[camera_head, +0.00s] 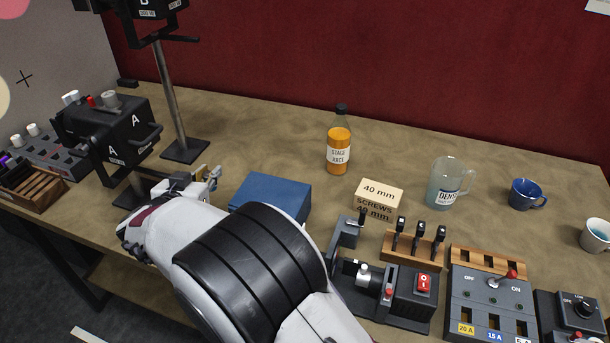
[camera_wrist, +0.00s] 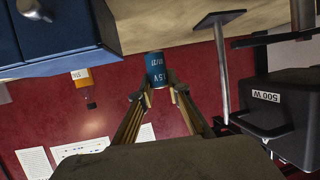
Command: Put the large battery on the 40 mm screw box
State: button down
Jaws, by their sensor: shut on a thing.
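The large battery (camera_wrist: 155,70) is a blue cylinder with white lettering. In the wrist view it sits between the fingertips of my gripper (camera_wrist: 159,92), which is shut on it. In the head view my gripper (camera_head: 207,179) is at the left, beside the blue box, and the battery is hard to make out there. The 40 mm screw box (camera_head: 378,196) is a tan block with black lettering, on the table right of centre. It stands well to the right of my gripper, and its visible top is bare.
A blue box (camera_head: 272,198) lies between my gripper and the screw box. A juice bottle (camera_head: 339,147) stands behind. A device with a red switch (camera_head: 392,290) and a tool rack (camera_head: 414,247) are close in front of the screw box. A lamp stand (camera_head: 172,105) rises behind my gripper.

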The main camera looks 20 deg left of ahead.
jog(key=shift+m+h, duration=0.8)
jog(key=shift+h, duration=0.1)
jog(key=w+d+r, duration=0.1)
jog(key=w+d, duration=0.1)
jog(key=w+d+r, duration=0.1)
jog(key=w+d, duration=0.2)
jog(key=w+d+r, duration=0.1)
jog(key=w+d, duration=0.2)
jog(key=shift+w+d+r, duration=0.1)
jog(key=shift+w+r, duration=0.1)
jog(key=w+d+r, duration=0.3)
jog(key=w+d, duration=0.1)
jog(key=d, duration=0.4)
jog(key=w+d+r+m+h, duration=0.1)
jog(key=w+d+r, duration=0.2)
jog(key=w+d, duration=0.35)
jog(key=w+d+r, duration=0.3)
jog(key=d, duration=0.6)
jog(key=d+r, duration=0.1)
jog(key=d, duration=0.6)
jog(key=s+f+n+y, duration=0.3)
jog(key=s+f+y, duration=0.1)
jog(key=s+f, duration=0.2)
jog(key=shift+a+f+n, duration=0.35)
jog(key=shift+f+n, duration=0.05)
jog(key=shift+f, duration=0.15)
